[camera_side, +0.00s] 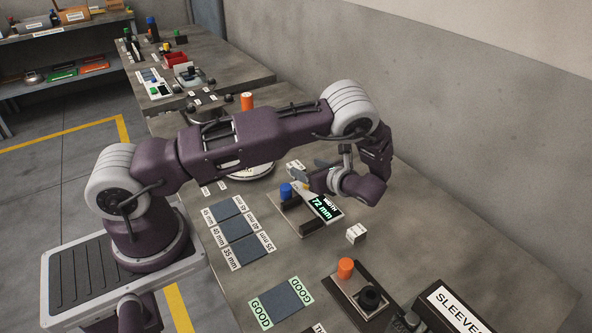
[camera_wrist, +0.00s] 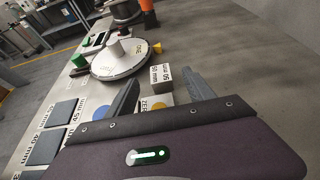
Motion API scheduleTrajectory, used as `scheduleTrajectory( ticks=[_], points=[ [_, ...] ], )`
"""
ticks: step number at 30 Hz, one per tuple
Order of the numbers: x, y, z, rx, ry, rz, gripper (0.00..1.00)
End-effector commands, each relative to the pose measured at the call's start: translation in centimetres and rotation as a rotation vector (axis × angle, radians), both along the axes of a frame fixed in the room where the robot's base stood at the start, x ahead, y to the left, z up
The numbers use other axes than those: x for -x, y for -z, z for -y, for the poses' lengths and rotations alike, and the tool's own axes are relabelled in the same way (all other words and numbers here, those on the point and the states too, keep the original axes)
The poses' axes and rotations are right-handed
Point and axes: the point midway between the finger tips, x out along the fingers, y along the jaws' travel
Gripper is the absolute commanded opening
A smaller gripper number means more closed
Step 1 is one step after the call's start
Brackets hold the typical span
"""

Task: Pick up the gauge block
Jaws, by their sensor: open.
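A block marked 50 mm (camera_wrist: 160,78) stands on the table near a round disc in the wrist view. It is grey with white label faces. It appears partly hidden behind my gripper in the side view (camera_side: 294,166). My gripper (camera_wrist: 165,80) is open, its two dark fingers apart on either side of the block in the picture. I cannot tell whether the fingers are level with it. In the side view my gripper (camera_side: 312,170) hangs above the far end of a measuring fixture. Another small labelled white block (camera_side: 356,234) sits on the table right of the fixture.
The fixture's display (camera_side: 322,207) reads 72 mm, beside a blue knob (camera_side: 286,191). The round disc (camera_wrist: 120,60) stands beyond the block. Dark labelled pads (camera_side: 240,246) lie left, a GOOD pad (camera_side: 281,301) in front. An orange-knobbed fixture (camera_side: 346,268) and SLEEVE box (camera_side: 455,308) stand front right.

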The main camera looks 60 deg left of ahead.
Motion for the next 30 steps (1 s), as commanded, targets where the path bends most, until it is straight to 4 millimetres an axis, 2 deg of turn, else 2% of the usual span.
scheduleTrajectory(
  ticks=[8, 14, 20, 27, 29, 30],
  points=[
    [0.1, 1.8, -2.7, -0.004, 0.0, -0.006, 0.62],
    [0.2, 3.6, -5.9, -0.004, -0.002, -0.003, 0.62],
    [0.1, 3.7, -6.1, -0.002, -0.001, -0.001, 0.62],
    [0.1, 3.7, -6.1, -0.002, -0.001, -0.001, 0.15],
    [0.1, 3.7, -6.1, -0.002, -0.001, 0.0, 0.03],
    [0.1, 3.7, -6.1, -0.002, -0.001, 0.0, 0.0]
  ],
)
